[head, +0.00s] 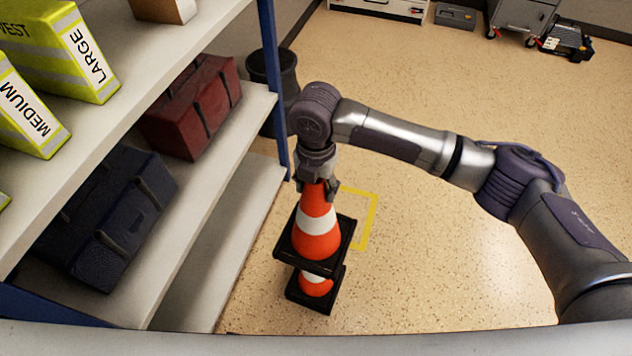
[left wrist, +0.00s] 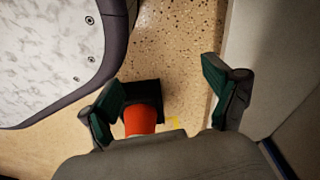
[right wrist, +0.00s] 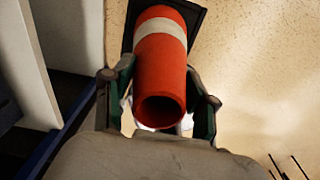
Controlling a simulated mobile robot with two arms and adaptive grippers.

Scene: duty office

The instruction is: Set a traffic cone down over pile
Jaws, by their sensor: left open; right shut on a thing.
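My right gripper (head: 317,188) is shut on the top of an orange traffic cone (head: 316,238) with a white band and black square base. The right wrist view shows this cone (right wrist: 165,65) upright between the fingers, its open tip facing the camera. Directly below it in the head view is the pile, a second orange cone (head: 316,287) on a black base (head: 318,304). The held base hides the pile's upper part, so I cannot tell whether they touch. My left gripper (left wrist: 165,95) is open and empty; a cone (left wrist: 140,120) shows beyond its fingers.
A shelf unit (head: 240,225) stands close on the left, holding a red bag (head: 190,108), a dark blue bag (head: 110,220) and yellow vest boxes (head: 65,45). A black bin (head: 275,75) is behind its post.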

